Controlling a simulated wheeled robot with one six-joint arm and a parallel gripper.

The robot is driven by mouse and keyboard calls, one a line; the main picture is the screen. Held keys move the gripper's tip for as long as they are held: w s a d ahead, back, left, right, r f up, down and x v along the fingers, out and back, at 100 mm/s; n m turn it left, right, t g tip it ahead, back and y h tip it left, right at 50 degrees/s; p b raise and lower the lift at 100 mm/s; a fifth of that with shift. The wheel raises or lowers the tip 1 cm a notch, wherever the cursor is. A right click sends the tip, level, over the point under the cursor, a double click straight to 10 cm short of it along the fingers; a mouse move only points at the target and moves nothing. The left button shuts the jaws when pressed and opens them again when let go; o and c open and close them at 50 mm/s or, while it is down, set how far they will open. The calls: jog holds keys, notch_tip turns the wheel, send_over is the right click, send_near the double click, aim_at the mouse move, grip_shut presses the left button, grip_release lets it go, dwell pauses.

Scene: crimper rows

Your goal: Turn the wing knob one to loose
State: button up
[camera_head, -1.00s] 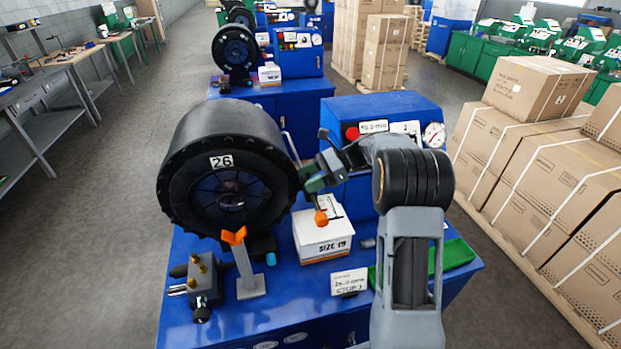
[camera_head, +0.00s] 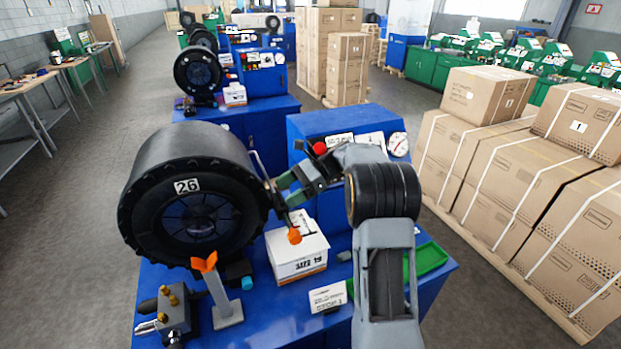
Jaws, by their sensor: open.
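The black crimper head (camera_head: 195,200), a large ringed drum marked 26, stands on the blue bench at left centre. My gripper (camera_head: 278,196) is at the right side of the head. Its jaws are open, small and partly lost against the dark rim, and I cannot tell whether they touch anything. An orange knob-like end (camera_head: 294,236) shows just below my gripper, in front of a white box. An orange wing-shaped piece (camera_head: 204,262) sits on top of a grey stand in front of the head. I cannot tell which orange part is the wing knob.
The white SIZE 19 box (camera_head: 297,262), a label card (camera_head: 327,297), a green tray (camera_head: 432,258) and a metal block with brass fittings (camera_head: 170,308) crowd the bench. A blue control box with a gauge (camera_head: 398,145) stands behind my arm. Cartons are stacked at right.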

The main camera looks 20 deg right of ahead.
jog(key=b+v, duration=0.1)
jog(key=v, duration=1)
jog(key=s+a+n+h+b, duration=0.2)
jog(key=s+a+n+h, duration=0.45)
jog(key=s+a, duration=0.4)
jog(key=s+a+f+n+t+h, duration=0.1)
jog(key=s+f+n+t+h, duration=0.4)
jog(key=s+n, duration=0.6)
jog(key=shift+s+a+f+h, duration=0.25)
jog(key=shift+s+f+h, duration=0.8)
jog(key=shift+s, duration=0.4)
jog(key=shift+f, duration=0.1)
